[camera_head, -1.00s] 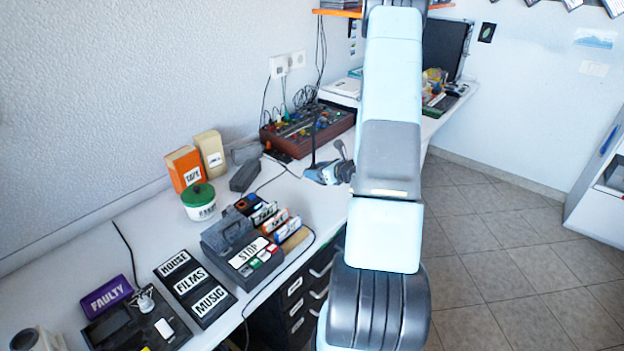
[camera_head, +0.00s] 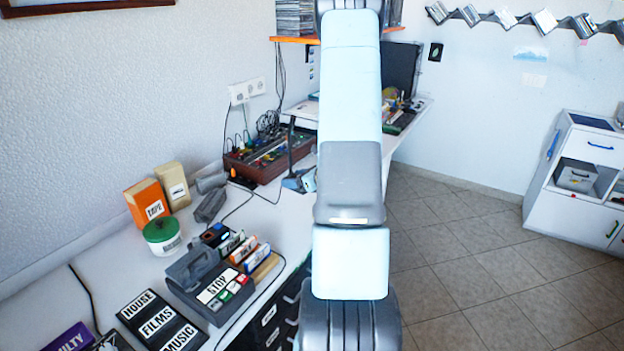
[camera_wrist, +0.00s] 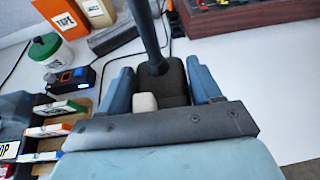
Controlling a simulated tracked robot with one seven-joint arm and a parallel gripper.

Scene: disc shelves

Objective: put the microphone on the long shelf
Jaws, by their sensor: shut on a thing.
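The microphone has a dark base (camera_wrist: 175,88) and a thin black stem (camera_wrist: 148,35) that rises out of the top of the wrist view. My gripper (camera_wrist: 162,86) is shut on the base, with one blue finger on each side. A small pale button shows at the base. In the head view the black stem (camera_head: 291,140) and my gripper (camera_head: 300,181) show left of my arm, by the desk; my arm hides part of them. An orange-edged shelf (camera_head: 297,40) with discs and a wavy wall shelf (camera_head: 470,17) are in view; I cannot tell which is the long shelf.
The desk holds a mixer (camera_head: 265,160), a TAPE box (camera_head: 147,201), a green-lidded pot (camera_head: 162,236), a tape player (camera_head: 207,288) and several loose cables. A white cabinet (camera_head: 575,175) stands at the right. The tiled floor (camera_head: 455,255) between is clear.

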